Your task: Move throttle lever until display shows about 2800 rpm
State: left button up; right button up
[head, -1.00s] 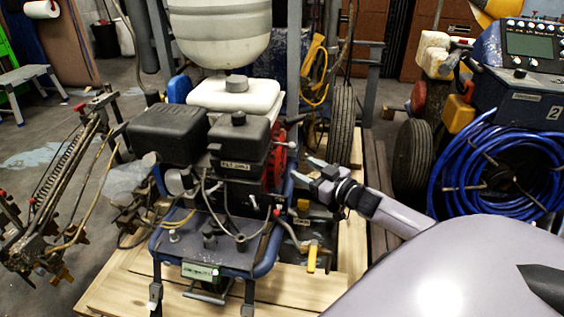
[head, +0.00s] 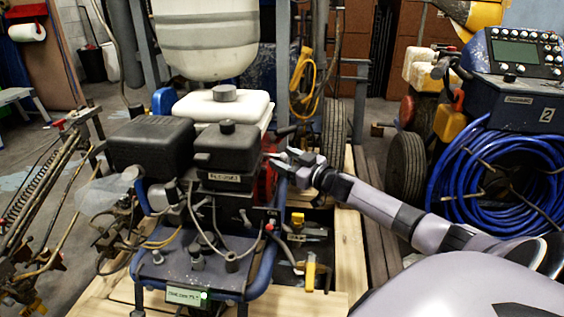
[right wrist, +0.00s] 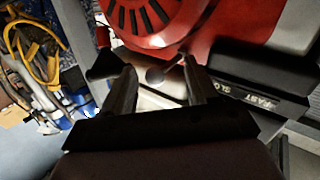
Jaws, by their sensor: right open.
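My right gripper (head: 277,160) reaches in from the right to the right side of the engine (head: 222,155), by its red housing (head: 262,182). In the right wrist view its two fingers (right wrist: 160,86) are apart, with a pale metal part behind the gap. A black strip marked FAST and SLOW (right wrist: 258,94) lies just right of the fingers, with a dark block above it. I cannot tell for sure which part is the throttle lever, or whether a finger touches it. The small display (head: 185,296) on the front deck is lit pale green; its text is too small to read. My left gripper is out of view.
A white tank (head: 205,35) stands above the engine. Hoses and cables run over the front deck. A blue hose coil (head: 490,180) and a console (head: 515,55) stand at the right. Yellow cords (right wrist: 35,45) hang left of the fingers.

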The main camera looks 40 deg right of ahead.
jog(key=shift+w, duration=0.75)
